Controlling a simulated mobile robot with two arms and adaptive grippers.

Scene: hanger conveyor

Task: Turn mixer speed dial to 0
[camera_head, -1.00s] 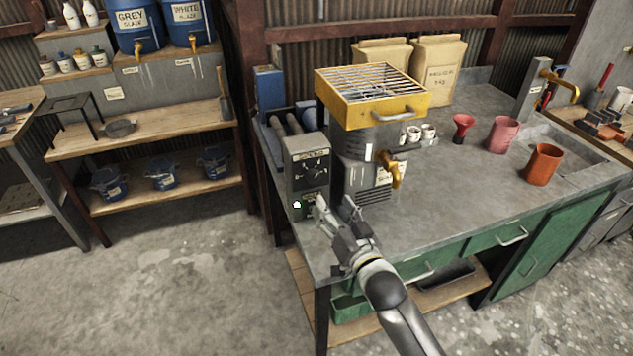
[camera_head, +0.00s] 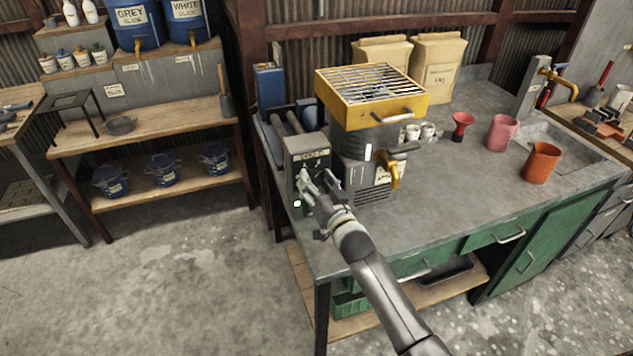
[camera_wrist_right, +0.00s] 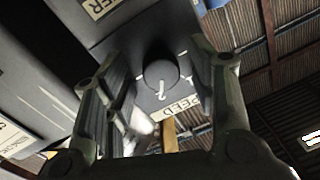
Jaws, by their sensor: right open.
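The mixer's grey control box (camera_head: 303,150) stands at the bench's left front corner, with a green light low on its front. In the head view my right gripper (camera_head: 316,180) is in front of this box and hides the dial. In the right wrist view the round dark speed dial (camera_wrist_right: 161,76) shows between the two fingers of my open right gripper (camera_wrist_right: 165,95), with a SPEED label (camera_wrist_right: 177,108) beside it. White tick marks surround the dial. I cannot tell whether a finger touches it. My left gripper is in neither view.
A yellow-framed grate (camera_head: 372,84) tops the mixer body right of the box, with a yellow spout (camera_head: 390,175) below. A red funnel (camera_head: 462,124), a pink cup (camera_head: 502,132) and an orange cup (camera_head: 541,163) stand farther right. The bench's front middle (camera_head: 450,205) is clear.

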